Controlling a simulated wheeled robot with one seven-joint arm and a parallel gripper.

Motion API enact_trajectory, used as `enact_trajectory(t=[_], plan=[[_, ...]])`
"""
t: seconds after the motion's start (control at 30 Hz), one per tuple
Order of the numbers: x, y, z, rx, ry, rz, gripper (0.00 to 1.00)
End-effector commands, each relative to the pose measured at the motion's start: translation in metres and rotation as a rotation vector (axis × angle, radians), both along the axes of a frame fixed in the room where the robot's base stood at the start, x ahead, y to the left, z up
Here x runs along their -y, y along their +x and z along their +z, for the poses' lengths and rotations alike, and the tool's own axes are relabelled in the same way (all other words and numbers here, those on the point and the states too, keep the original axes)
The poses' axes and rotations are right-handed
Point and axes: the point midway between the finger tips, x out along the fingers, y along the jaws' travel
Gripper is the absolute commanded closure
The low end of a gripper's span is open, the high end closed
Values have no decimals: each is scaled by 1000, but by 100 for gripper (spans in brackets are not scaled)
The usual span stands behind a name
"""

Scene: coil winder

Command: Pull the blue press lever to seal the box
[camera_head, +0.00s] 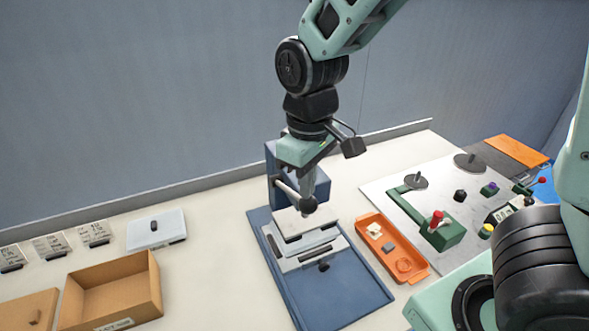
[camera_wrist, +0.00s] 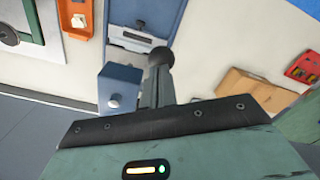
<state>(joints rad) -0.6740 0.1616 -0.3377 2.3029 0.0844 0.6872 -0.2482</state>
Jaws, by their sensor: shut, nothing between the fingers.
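The blue press (camera_head: 340,285) stands in the middle of the table, with its blue column (camera_head: 272,170) at the back. A pale metal lever arm (camera_head: 286,190) reaches from the column to a dark ball knob (camera_head: 308,206). A light plate and grey box (camera_head: 300,238) sit on the press base below the knob. My gripper (camera_head: 309,197) is shut and points down at the knob, its tips right at it; I cannot tell whether they touch. In the wrist view the dark knob (camera_wrist: 160,57) shows just beyond my fingers (camera_wrist: 156,80). The press base also shows there (camera_wrist: 150,13).
An orange tray (camera_head: 420,272) with small parts lies right of the press. Further right is a white board (camera_head: 380,184) with a green winder (camera_head: 442,234). An open cardboard box (camera_head: 150,270) and a white lidded case (camera_head: 168,238) are on the left.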

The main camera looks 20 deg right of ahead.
Motion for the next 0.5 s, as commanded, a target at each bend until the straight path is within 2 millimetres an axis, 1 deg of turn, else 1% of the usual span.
enact_trajectory(t=[0.3, 0.5], plan=[[0, -6, -17, -2, -1, 0, 100], [0, -7, -19, 0, 0, 0, 100]])
